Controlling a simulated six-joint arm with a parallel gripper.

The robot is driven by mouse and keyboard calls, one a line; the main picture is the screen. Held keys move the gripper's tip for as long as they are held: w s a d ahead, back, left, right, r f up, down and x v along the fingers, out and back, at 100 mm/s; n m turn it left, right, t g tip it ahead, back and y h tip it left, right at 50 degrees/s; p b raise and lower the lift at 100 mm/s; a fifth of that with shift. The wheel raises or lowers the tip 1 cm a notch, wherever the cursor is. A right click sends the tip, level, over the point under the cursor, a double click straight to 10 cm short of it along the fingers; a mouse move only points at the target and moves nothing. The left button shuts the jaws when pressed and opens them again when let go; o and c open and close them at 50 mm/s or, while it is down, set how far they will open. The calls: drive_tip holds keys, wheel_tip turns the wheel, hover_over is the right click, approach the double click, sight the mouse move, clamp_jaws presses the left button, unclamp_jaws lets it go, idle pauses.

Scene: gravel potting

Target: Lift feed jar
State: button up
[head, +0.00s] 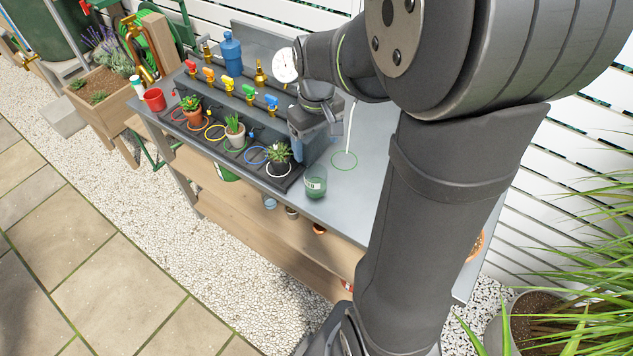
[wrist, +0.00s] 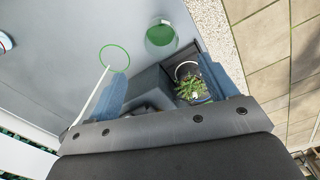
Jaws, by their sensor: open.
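The feed jar (head: 315,182) is a green, see-through jar with a pale label. It stands upright near the front edge of the grey bench, just right of the black tray. In the wrist view the jar (wrist: 161,38) shows from above, beyond the fingertips and roughly between their lines. My gripper (head: 316,142) is open and empty, above the bench and behind the jar, apart from it. Its two blue fingers (wrist: 163,72) are spread wide in the wrist view.
A potted succulent (head: 279,154) stands in the black tray (head: 244,160) left of the jar; it lies close to the right finger in the wrist view (wrist: 190,88). A green ring (head: 344,161) marks clear bench behind the jar. Coloured valves (head: 229,84) line the back left.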

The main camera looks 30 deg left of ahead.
sight(316, 173)
wheel_tip(316, 173, down, 14)
drive_tip(key=shift+f, duration=0.1)
idle(0.5)
drive_tip(key=c, duration=1.2)
drive_tip(key=shift+r, duration=1.5)
drive_tip(key=w+d+r, duration=0.3)
drive_tip(key=d+r, duration=0.5)
drive_tip(key=d, duration=0.3)
